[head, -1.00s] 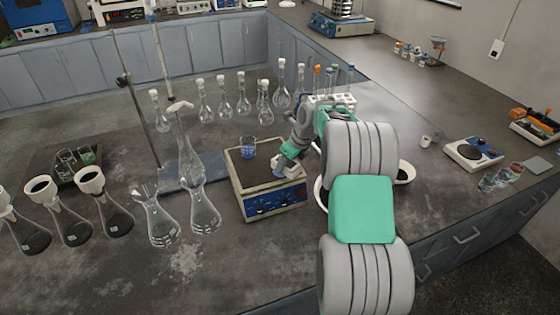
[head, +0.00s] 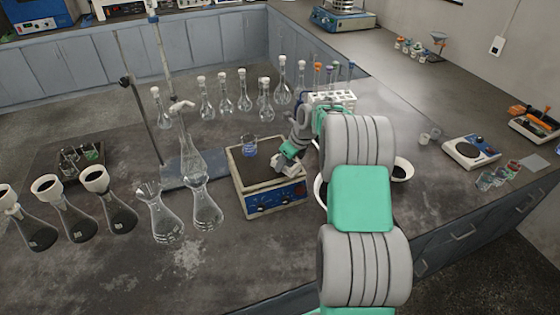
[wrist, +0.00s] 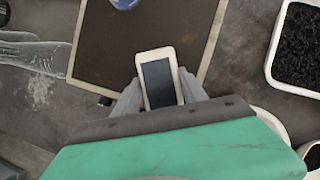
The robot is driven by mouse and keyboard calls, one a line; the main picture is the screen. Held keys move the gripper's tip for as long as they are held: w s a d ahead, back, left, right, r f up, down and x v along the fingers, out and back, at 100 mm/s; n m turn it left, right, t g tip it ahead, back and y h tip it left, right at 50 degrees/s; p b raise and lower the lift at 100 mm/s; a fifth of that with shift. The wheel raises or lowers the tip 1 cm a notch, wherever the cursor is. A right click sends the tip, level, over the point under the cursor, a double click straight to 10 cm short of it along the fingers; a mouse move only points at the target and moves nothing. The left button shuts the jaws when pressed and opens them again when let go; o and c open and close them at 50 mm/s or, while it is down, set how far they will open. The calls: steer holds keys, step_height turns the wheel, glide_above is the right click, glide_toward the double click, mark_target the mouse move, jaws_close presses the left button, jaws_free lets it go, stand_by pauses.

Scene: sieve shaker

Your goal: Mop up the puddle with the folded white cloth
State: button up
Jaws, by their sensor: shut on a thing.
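My gripper (head: 285,163) is at the right front of the square hotplate (head: 246,158), above or close to its dark top; I cannot tell whether it touches. In the wrist view my gripper (wrist: 157,88) is shut on a small white-rimmed object (wrist: 143,57) with a dark flat face, which points towards the plate top (wrist: 98,72). It does not look like a plain folded white cloth. I cannot make out a cloth elsewhere. No puddle is clearly visible; a pale patch (head: 186,258) on the bench looks like wear or a stain.
A beaker with blue liquid (head: 249,147) stands on the hotplate. Glass flasks (head: 207,210) stand to its left, and stoppered flasks behind. A white test-tube rack (head: 332,98) is behind my arm. A white tray of dark grains (wrist: 275,72) lies right.

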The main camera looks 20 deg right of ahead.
steer(key=shift+d, duration=0.35)
steer(key=shift+a+p, duration=0.45)
steer(key=shift+a, duration=1.3)
steer(key=shift+d+f+p, duration=0.2)
steer(key=shift+d+p, duration=0.2)
steer(key=shift+d, duration=1.4)
steer(key=shift+a+r+p, duration=0.1)
steer(key=shift+a+p, duration=0.35)
steer(key=shift+a, duration=1.4)
steer(key=shift+r+p, duration=0.5)
steer(key=shift+r, duration=3.1)
